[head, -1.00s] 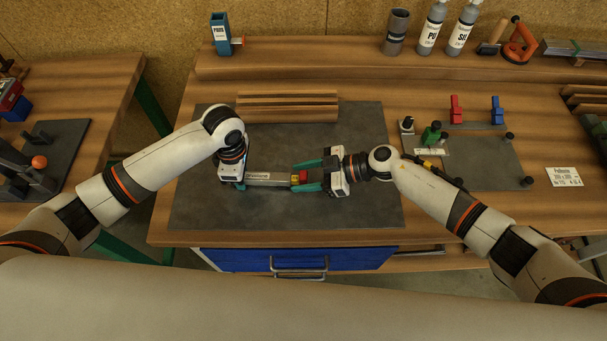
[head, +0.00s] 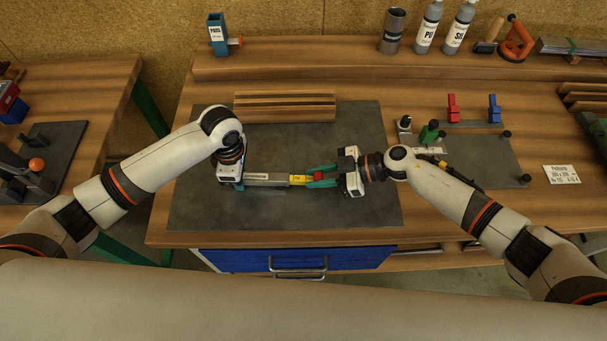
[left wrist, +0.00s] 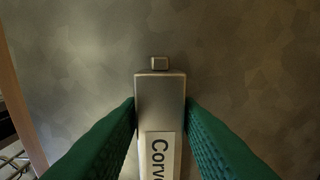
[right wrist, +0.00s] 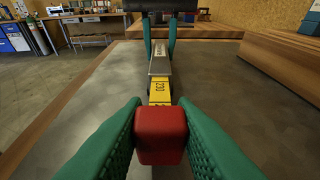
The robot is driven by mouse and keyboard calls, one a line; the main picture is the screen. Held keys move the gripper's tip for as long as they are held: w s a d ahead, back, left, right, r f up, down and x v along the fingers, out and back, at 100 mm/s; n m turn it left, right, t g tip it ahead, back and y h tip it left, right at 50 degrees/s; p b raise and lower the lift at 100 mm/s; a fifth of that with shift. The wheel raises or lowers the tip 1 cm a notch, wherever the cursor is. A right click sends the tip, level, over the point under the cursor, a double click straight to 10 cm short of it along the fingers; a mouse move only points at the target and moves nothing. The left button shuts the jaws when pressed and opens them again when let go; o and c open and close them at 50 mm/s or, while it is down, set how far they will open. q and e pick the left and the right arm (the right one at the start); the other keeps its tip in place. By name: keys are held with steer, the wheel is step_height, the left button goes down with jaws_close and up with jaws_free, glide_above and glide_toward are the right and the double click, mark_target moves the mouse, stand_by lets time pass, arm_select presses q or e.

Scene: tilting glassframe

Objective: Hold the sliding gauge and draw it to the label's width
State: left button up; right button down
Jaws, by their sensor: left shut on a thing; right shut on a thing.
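The sliding gauge (head: 268,179) is a grey metal bar with a yellow tongue (head: 298,180) and a red end block (head: 318,177), over the dark mat. My left gripper (head: 240,178) is shut on the grey bar; the left wrist view shows its green fingers on both sides of the bar (left wrist: 160,101). My right gripper (head: 316,178) is shut on the red block, which the right wrist view shows between the fingers (right wrist: 160,135). The yellow tongue with black marks (right wrist: 160,92) shows between block and bar. The label (head: 561,174) is a white card at the right, its small print hard to read.
Wooden strips (head: 285,107) lie at the back of the dark mat (head: 225,214). A grey plate with red and blue clamps (head: 493,109) lies to the right. Bottles (head: 429,27) stand on the rear shelf. The front of the mat is clear.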

steer(key=shift+w+d, duration=0.1)
steer(key=shift+d, duration=1.05)
arm_select(q)
steer(key=shift+a, duration=0.1)
arm_select(e)
steer(key=shift+a, duration=0.1)
steer(key=c, duration=1.2)
jaws_free()
steer(key=shift+o, duration=0.2)
steer(key=v, duration=1.2)
